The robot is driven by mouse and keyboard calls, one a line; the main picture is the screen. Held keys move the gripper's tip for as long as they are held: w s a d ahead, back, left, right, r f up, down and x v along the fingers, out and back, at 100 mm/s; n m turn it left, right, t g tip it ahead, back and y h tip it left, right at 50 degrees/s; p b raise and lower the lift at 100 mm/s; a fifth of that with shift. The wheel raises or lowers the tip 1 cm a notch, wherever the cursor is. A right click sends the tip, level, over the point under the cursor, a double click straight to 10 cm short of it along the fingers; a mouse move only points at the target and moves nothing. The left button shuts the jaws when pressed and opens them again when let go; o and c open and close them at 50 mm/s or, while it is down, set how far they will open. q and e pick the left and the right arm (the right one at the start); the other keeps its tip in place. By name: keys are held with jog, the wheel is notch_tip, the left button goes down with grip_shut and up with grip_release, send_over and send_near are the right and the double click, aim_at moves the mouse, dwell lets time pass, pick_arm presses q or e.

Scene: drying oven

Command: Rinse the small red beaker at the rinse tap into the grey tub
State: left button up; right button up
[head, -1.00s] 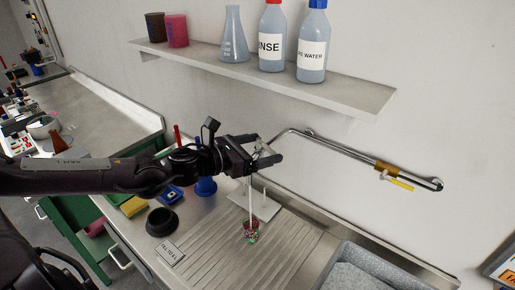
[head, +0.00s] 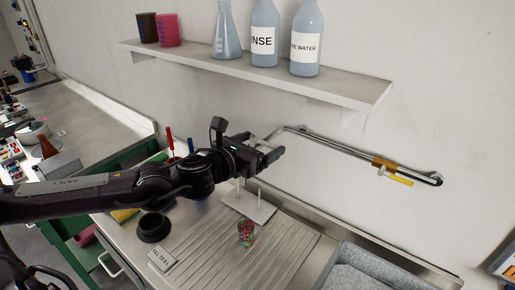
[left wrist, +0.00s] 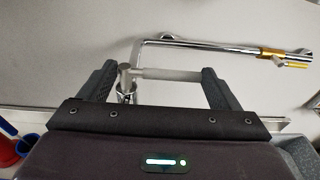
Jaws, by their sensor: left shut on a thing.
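A small red-and-green speckled beaker (head: 246,234) stands on the ribbed drainboard, below and in front of my left gripper. The rinse tap's chrome pipe (head: 340,148) runs along the wall, with its bent end at my left gripper (head: 270,152). In the left wrist view the fingers are shut around the tap's grey crossbar (left wrist: 170,73), which spans between them. The grey tub (head: 345,262) is at the bottom right, partly cut off by the frame. My right gripper is not in view.
A white base with pegs (head: 245,208) stands behind the beaker. A black round dish (head: 154,228) and a label card (head: 162,259) lie left. A shelf (head: 270,75) holds bottles, a flask and cups above. The drainboard between beaker and tub is clear.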

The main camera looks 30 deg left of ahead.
pick_arm(q)
jog(key=o, duration=0.8)
jog(key=shift+o, duration=0.2)
jog(key=shift+s, duration=0.1)
jog(key=shift+s+a+b, duration=0.25)
jog(key=shift+s+b, duration=0.05)
jog(key=shift+s, duration=0.4)
jog(key=d+b+v, duration=0.1)
jog(key=v, duration=0.5)
jog(key=shift+a, duration=0.4)
jog(key=shift+s+r, duration=0.1)
